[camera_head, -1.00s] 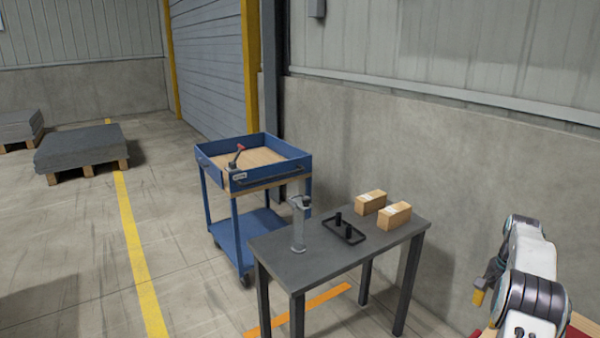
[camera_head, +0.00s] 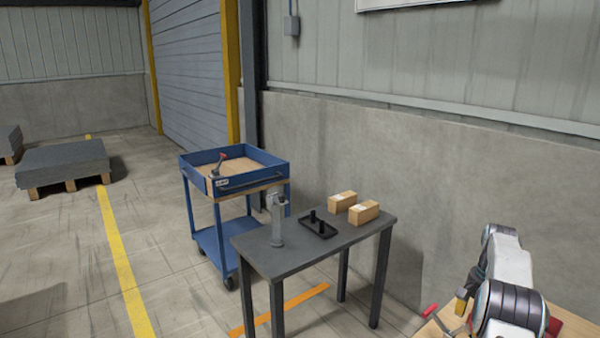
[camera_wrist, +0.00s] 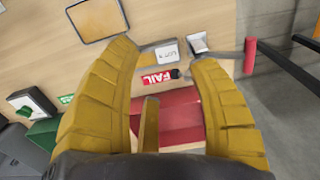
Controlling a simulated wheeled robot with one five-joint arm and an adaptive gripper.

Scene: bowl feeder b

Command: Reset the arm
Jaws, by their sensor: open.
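My arm (camera_head: 505,275) shows at the right of the head view, bent over a wooden worktop. My gripper (camera_wrist: 168,70) fills the lower part of the wrist view. Its two yellow ribbed fingers stand apart, and I see nothing held between them. Beyond and between the fingers lie a red bin (camera_wrist: 180,108) and a red FAIL label (camera_wrist: 160,79) on the wooden top (camera_wrist: 215,20). In the head view the gripper's tips are small and hard to make out.
A dark table (camera_head: 300,255) bears a grey stand (camera_head: 275,220), a black tray (camera_head: 318,229) and two cardboard boxes (camera_head: 364,211). A blue cart (camera_head: 232,183) stands behind it. A red-handled tool (camera_wrist: 250,55) lies near the worktop edge.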

